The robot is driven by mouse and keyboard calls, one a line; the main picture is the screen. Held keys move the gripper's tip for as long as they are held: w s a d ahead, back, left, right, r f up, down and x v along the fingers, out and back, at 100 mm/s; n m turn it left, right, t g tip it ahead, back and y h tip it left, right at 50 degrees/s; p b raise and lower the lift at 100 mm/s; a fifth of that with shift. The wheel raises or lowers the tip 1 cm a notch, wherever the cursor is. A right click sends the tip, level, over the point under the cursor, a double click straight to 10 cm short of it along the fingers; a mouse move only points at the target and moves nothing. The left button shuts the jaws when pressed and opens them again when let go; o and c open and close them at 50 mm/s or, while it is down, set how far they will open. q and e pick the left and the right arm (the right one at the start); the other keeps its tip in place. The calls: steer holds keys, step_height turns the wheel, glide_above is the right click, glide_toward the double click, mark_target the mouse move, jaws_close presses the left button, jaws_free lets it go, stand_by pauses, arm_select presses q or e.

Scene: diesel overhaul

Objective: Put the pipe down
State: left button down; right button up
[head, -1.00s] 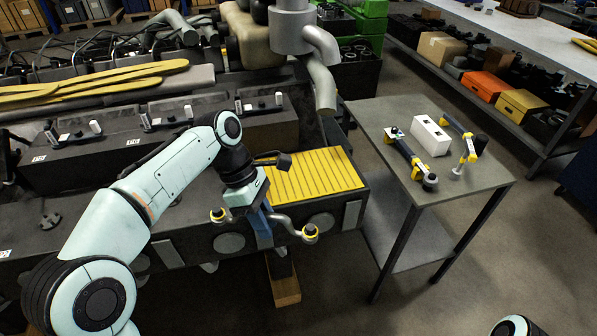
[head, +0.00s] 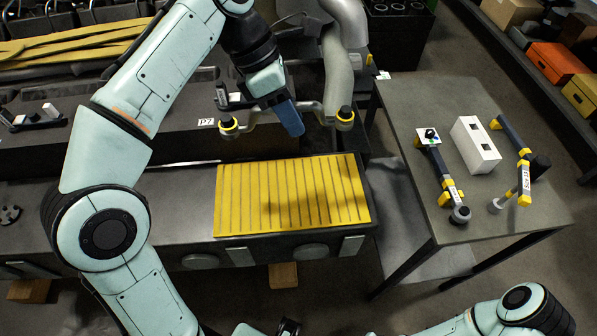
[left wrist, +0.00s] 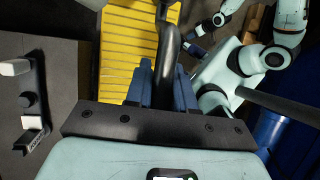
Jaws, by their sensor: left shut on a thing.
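My left gripper (head: 288,118) is shut on the grey pipe (head: 317,107), a bent tube with a yellow-ringed dark end at each side. The pipe is held in the air, seen behind the far edge of the yellow ribbed mat (head: 290,195). The mat is bare. In the left wrist view the blue fingers of the left gripper (left wrist: 168,88) close around the pipe (left wrist: 173,45), and the mat (left wrist: 118,45) lies below. My right arm shows at the lower right of the head view; the state of its gripper (left wrist: 198,38) is unclear in the left wrist view.
The side table (head: 410,100) at the right carries a white box (head: 475,145) and yellow-and-dark tools (head: 446,180). The dark engine block with a fixed grey pipe (head: 340,70) rises behind the mat. A shelf with crates stands at the far right.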

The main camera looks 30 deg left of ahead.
arm_select(q)
steer(key=f+b, duration=0.2)
steer(key=f, duration=0.4)
steer(key=f+b, duration=0.2)
steer(key=f, duration=0.5)
steer(key=f+b, duration=0.2)
steer(key=f, duration=0.4)
steer(key=shift+s+f+b, duration=0.15)
steer(key=shift+s+b, duration=0.15)
steer(key=shift+s, duration=0.05)
arm_select(e)
step_height(320, 180, down, 7)
steer(key=s, duration=0.2)
steer(key=shift+s+f, duration=0.15)
steer(key=shift+s, duration=0.2)
arm_select(q)
steer(key=shift+f, duration=0.1)
steer(key=shift+f, duration=0.6)
steer(key=c, duration=1)
jaws_free()
steer(key=shift+o, duration=0.2)
